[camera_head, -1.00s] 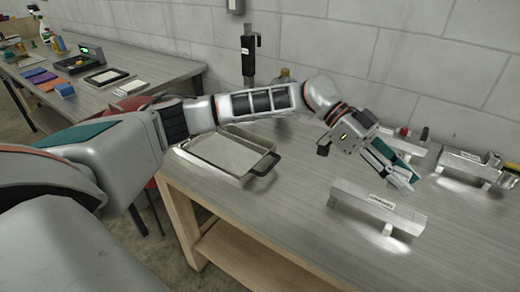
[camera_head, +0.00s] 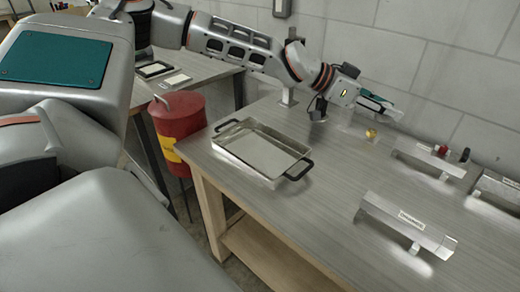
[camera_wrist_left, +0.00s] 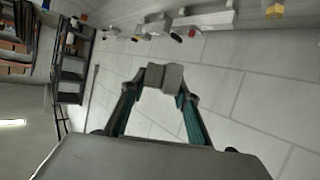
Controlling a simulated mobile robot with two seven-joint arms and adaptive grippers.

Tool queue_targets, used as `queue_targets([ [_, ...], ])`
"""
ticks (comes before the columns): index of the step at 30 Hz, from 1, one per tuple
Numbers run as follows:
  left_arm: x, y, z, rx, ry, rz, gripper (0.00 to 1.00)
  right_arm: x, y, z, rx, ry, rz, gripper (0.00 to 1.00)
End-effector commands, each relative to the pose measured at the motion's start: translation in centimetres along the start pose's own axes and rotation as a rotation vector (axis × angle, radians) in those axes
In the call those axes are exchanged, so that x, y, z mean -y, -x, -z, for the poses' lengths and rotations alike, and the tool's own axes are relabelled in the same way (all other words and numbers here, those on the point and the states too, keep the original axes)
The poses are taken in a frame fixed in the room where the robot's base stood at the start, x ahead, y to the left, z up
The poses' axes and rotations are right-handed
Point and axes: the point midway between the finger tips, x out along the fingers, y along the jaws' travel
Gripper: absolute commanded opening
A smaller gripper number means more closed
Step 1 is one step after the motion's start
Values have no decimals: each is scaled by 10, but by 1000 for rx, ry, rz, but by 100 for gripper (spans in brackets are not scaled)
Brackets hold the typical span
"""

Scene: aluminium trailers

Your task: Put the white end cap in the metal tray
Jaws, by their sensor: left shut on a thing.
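The metal tray (camera_head: 255,150) lies on the workbench in the head view, left of the trailers, with dark handles. It looks empty. My left gripper (camera_head: 388,107) is raised near the wall, to the right of and beyond the tray. In the left wrist view its fingertips (camera_wrist_left: 164,77) are closed together on a small pale thing, which I take to be the white end cap; the fingertips mostly hide it. My right gripper is not in view.
A labelled aluminium trailer (camera_head: 405,222) stands at the front right, with another trailer (camera_head: 428,158) behind it. A small yellow object (camera_head: 371,133) lies near the wall. A red can (camera_head: 180,115) stands left of the bench. The bench around the tray is clear.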

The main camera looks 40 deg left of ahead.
Motion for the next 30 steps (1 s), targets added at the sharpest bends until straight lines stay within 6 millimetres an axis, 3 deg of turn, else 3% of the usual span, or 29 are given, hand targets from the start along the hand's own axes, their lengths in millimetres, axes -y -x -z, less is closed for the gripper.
queue_targets([
  [14, 45, 32, -8, -14, 68, 180, 10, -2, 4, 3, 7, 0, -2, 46],
  [30, 86, 69, -32, -16, 131, 366, 10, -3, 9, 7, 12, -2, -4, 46],
])
